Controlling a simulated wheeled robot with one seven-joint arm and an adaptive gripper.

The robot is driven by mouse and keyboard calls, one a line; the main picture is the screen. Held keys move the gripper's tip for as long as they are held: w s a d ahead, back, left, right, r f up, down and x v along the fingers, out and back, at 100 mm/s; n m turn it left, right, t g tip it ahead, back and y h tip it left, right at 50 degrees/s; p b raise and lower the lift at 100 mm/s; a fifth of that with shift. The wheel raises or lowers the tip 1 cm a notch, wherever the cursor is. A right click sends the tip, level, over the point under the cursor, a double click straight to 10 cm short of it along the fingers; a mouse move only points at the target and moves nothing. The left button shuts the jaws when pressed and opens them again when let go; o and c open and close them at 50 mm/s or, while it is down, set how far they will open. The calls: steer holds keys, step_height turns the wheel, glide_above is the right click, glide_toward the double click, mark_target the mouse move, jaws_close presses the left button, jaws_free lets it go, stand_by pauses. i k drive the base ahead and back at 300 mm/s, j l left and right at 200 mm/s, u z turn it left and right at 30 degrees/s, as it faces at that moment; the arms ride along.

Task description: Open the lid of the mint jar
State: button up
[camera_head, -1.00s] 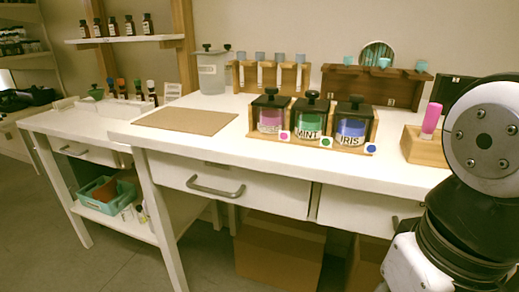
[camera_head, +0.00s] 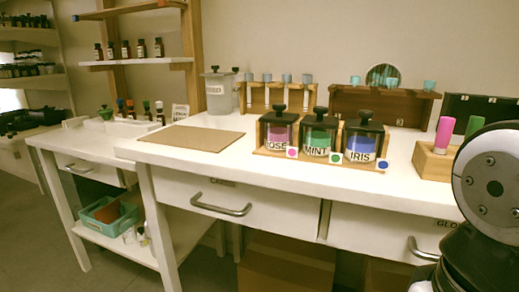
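The mint jar (camera_head: 318,140) is the middle of three lidded glass jars on the white worktop, with green contents and a MINT label. Its dark lid with a black knob (camera_head: 319,111) sits on top, closed. The rose jar (camera_head: 278,132) with pink contents stands to its left, and the iris jar (camera_head: 361,140) with blue contents to its right. All three stand in a wooden holder. Part of my arm shows at the right edge. My gripper is not in view.
A brown mat (camera_head: 190,139) lies on the worktop (camera_head: 230,165) left of the jars. A wooden block (camera_head: 432,163) with pink and green sticks stands to the right. Wooden racks and a frosted canister (camera_head: 218,92) stand behind. Drawers with metal handles (camera_head: 221,207) are below the front edge.

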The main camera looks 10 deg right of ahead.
mark_target(320, 121)
steer(key=i+j, duration=0.15)
steer(key=j, duration=0.2)
steer(key=j+z, duration=0.5)
steer(key=j, duration=0.55)
steer(key=k, duration=0.05)
